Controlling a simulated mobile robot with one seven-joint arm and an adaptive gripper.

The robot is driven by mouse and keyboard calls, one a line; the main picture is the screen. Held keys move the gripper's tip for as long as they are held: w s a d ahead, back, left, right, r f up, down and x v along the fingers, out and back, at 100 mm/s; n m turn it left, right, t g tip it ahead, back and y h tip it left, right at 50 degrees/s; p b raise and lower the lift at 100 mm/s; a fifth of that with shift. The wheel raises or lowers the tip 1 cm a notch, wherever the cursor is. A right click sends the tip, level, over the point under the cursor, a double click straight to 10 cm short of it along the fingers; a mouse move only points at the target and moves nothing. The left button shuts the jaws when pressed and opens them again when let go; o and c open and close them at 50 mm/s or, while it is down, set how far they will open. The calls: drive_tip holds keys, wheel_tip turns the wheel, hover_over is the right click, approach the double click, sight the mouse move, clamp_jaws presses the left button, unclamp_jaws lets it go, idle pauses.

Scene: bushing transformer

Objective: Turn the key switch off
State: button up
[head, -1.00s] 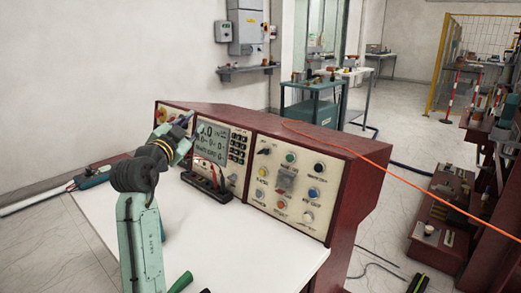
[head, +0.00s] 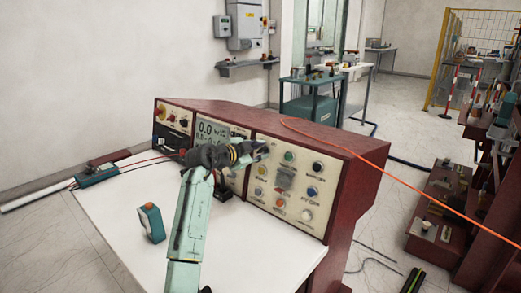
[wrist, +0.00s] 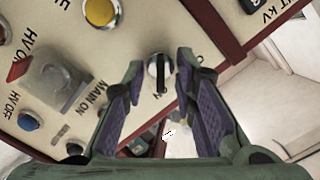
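The key switch (wrist: 159,72) shows in the wrist view as a round silver switch with a dark centre, on the cream panel face. It lies between and just beyond my two fingertips. My gripper (wrist: 160,65) is open, with a gap on both sides of the switch; I cannot tell whether the fingers reach around it. In the head view my gripper (head: 262,150) is at the upper left of the right-hand control panel (head: 303,227) and hides the key switch there. Part of the switch's label is hidden by a finger.
A yellow button (wrist: 99,11), a blue button (wrist: 29,121) and a clear cover (wrist: 55,80) sit near the switch. A dark red console (head: 345,195) frames the panel. An orange cable (head: 375,170) crosses the console top.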

drive_tip(key=shift+w+d+f, duration=0.15)
drive_tip(key=shift+w+d, duration=0.2)
drive_tip(key=shift+w, duration=0.05)
clamp_jaws()
idle(0.4)
